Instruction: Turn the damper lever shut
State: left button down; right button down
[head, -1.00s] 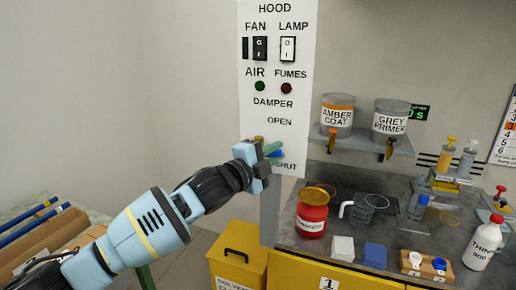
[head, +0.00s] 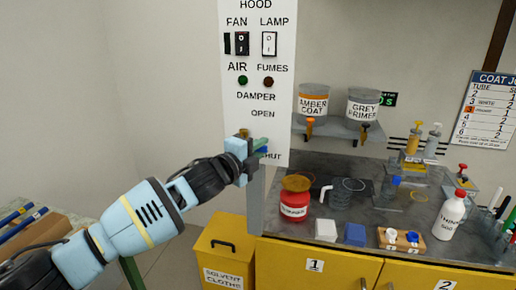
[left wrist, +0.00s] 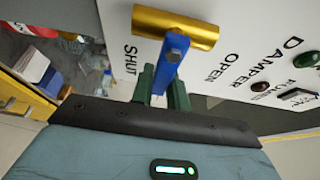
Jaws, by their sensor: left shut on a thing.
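The damper lever is a blue bar (left wrist: 172,60) on a brass-coloured hub (left wrist: 176,27), set on the white hood panel (head: 255,90). In the head view the blue lever (head: 262,151) shows beside the word SHUT, whose first letter is covered, and below OPEN. My left gripper (head: 260,146) reaches the panel from the left. In the left wrist view its green fingers (left wrist: 162,88) stand on both sides of the bar's free end, shut on it. The exact lever angle is partly hidden by the gripper. My right gripper is not in view.
Right of the panel, a shelf (head: 335,132) holds an amber coat tin (head: 312,103) and a grey primer tin (head: 362,107). Below is a bench with a red jar (head: 295,203), a mug and bottles.

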pick_arm(q)
jog(key=c, duration=1.4)
grip_release()
jog(key=shift+o, duration=0.2)
jog(key=v, duration=0.7)
jog(key=shift+s+a+p, duration=0.25)
jog(key=shift+s+p, duration=0.05)
jog(key=shift+p, duration=0.15)
